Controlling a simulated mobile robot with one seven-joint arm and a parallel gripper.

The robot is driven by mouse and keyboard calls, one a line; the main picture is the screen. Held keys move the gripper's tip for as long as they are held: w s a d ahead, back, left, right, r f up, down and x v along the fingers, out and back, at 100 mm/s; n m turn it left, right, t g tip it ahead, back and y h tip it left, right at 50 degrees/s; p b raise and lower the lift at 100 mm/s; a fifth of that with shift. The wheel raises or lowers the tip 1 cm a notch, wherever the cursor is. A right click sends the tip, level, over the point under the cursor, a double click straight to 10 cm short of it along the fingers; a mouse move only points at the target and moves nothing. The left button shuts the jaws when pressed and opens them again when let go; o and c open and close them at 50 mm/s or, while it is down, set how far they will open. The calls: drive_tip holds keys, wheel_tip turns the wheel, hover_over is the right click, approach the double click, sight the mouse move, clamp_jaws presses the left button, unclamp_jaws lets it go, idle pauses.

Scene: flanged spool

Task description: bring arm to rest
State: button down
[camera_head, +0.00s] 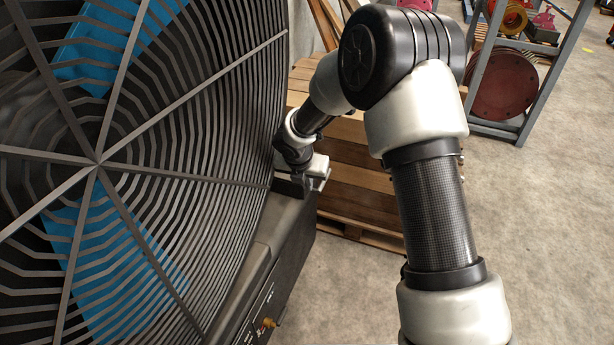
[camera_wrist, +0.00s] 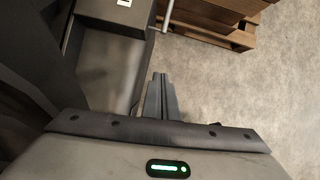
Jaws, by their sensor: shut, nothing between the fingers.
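My arm crosses the right half of the head view, bent at a high black joint, and its far end reaches down between a large fan grille (camera_head: 200,130) and a stack of wooden pallets (camera_head: 360,175). The pale hand of my gripper shows small there, close to the right edge of the fan's dark base; the fingertips are hard to make out. In the wrist view my gripper (camera_wrist: 161,80) has its two grey fingers together with nothing between them. They point past a dark box-like part, over bare floor.
The fan's dark base (camera_head: 275,270) stands left of my arm, with a small brass fitting (camera_head: 269,322) low on it. A grey-blue rack (camera_head: 545,85) holding round red parts (camera_head: 503,85) stands at the back right. The concrete floor (camera_head: 550,230) at right is clear.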

drive_tip(key=s+d+r+m, duration=0.5)
drive_tip(key=r+m, duration=0.1)
drive_tip(key=r, duration=0.2)
drive_tip(key=s+d+r+m+h, duration=0.1)
drive_tip(key=s+d+r+m, duration=0.35)
drive_tip(key=r, duration=0.25)
drive_tip(key=s+d+r+m, duration=0.4)
drive_tip(key=s+r+m, duration=0.1)
drive_tip(key=r+m, duration=0.25)
drive_tip(key=s+d+r+m+y, duration=0.1)
drive_tip(key=s+r+m, duration=0.1)
drive_tip(key=s+m, duration=0.7)
drive_tip(key=s+d+r+m+y, duration=0.1)
drive_tip(key=s+r+m, duration=0.2)
drive_tip(key=s+m, duration=0.55)
wheel_tip(320, 180, up, 19)
drive_tip(key=s+n+p, duration=0.2)
drive_tip(key=p, duration=1.7)
drive_tip(key=shift+t+p, duration=0.4)
